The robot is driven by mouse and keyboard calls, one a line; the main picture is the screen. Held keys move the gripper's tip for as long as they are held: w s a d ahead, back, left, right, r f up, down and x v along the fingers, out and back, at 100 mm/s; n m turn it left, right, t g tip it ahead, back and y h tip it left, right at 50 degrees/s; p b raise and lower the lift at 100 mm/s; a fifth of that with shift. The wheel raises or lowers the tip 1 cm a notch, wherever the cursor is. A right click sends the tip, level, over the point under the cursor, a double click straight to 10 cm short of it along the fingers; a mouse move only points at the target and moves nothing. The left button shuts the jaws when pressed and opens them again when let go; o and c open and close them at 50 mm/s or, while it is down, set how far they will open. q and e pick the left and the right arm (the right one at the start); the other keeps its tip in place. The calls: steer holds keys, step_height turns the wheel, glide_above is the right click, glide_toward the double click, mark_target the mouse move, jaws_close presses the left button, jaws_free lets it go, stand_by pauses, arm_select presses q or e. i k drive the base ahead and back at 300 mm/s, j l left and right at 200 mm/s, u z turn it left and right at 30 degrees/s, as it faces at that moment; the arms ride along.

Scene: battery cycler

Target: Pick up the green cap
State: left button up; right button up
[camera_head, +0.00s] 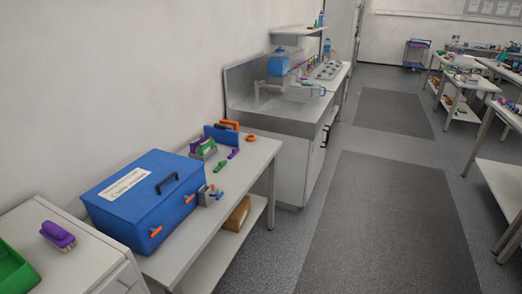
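A small green piece (219,167) lies on the near bench, to the right of the blue box. It may be the green cap, but it is too small to tell. Another green part (206,147) shows among purple and grey parts farther back on the same bench. Neither gripper is in this view, and nothing is held in sight.
A large blue box (145,205) with orange latches fills the front of the near bench (253,158). A purple brush (58,235) and a green tray (10,272) are on the white cabinet at lower left. A sink counter (270,110) stands behind. The floor (390,235) at right is clear.

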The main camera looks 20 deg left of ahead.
mark_target(221, 164)
steer(key=i+u, duration=0.15)
steer(key=i, duration=0.35)
steer(key=i+l+u, duration=0.1)
steer(key=i, duration=0.4)
steer(key=i+l+u, duration=0.15)
steer(key=i, duration=0.35)
steer(key=i+u, duration=0.2)
steer(key=u, duration=0.2)
steer(key=i+u, duration=0.15)
steer(key=u, duration=0.2)
steer(key=i+l+u, duration=0.15)
steer(key=u, duration=0.25)
steer(key=i+l+u, duration=0.2)
steer(key=u, duration=0.15)
steer(key=i+u, duration=0.2)
steer(key=u, duration=0.2)
steer(key=i+l+u, duration=0.15)
steer(key=u, duration=0.2)
steer(key=i+l+u, duration=0.15)
steer(key=u, duration=0.25)
steer(key=i+l+u, duration=0.15)
steer(key=l+u, duration=0.2)
